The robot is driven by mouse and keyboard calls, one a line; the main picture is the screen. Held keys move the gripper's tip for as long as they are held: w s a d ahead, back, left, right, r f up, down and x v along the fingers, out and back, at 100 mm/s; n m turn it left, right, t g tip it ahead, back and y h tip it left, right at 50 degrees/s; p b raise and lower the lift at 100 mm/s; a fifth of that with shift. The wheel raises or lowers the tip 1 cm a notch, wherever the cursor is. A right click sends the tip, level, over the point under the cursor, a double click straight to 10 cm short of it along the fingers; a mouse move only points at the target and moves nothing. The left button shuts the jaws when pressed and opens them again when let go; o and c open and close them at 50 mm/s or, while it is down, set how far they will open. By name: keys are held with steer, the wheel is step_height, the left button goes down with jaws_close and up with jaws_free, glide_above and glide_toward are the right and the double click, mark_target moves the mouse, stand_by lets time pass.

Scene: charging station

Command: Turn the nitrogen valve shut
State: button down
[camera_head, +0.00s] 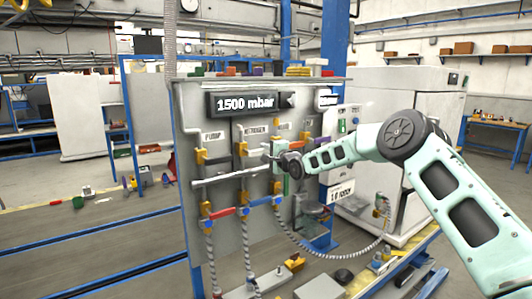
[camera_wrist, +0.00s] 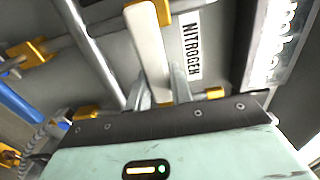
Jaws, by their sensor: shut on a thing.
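The nitrogen valve has a pale, cream-white lever handle (camera_head: 254,152) under the NITROGEN label (camera_head: 255,131) on the grey panel. In the head view the lever points roughly sideways, right from its yellow fitting (camera_head: 240,149). My gripper (camera_head: 268,152) reaches in from the right and is shut on the lever's outer end. In the wrist view the lever (camera_wrist: 148,45) runs down between the two fingers (camera_wrist: 160,88), with the NITROGEN label (camera_wrist: 192,46) beside it. The lever's gripped end is partly hidden by the fingers.
The panel (camera_head: 182,120) carries a 1500 mbar display (camera_head: 245,103), a PUMP valve (camera_head: 201,156) on the left, and a pale horizontal pipe (camera_head: 225,177) below. Lower down are a red-handled valve (camera_head: 222,212) and a blue-handled valve (camera_head: 258,201) with hoses.

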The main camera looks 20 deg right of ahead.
steer(key=c, duration=1.2)
jaws_free()
steer(key=shift+c, duration=0.2)
steer(key=b+v, duration=0.5)
steer(key=v, duration=1.2)
steer(key=shift+s+b, duration=0.25)
steer(key=shift+b, duration=0.05)
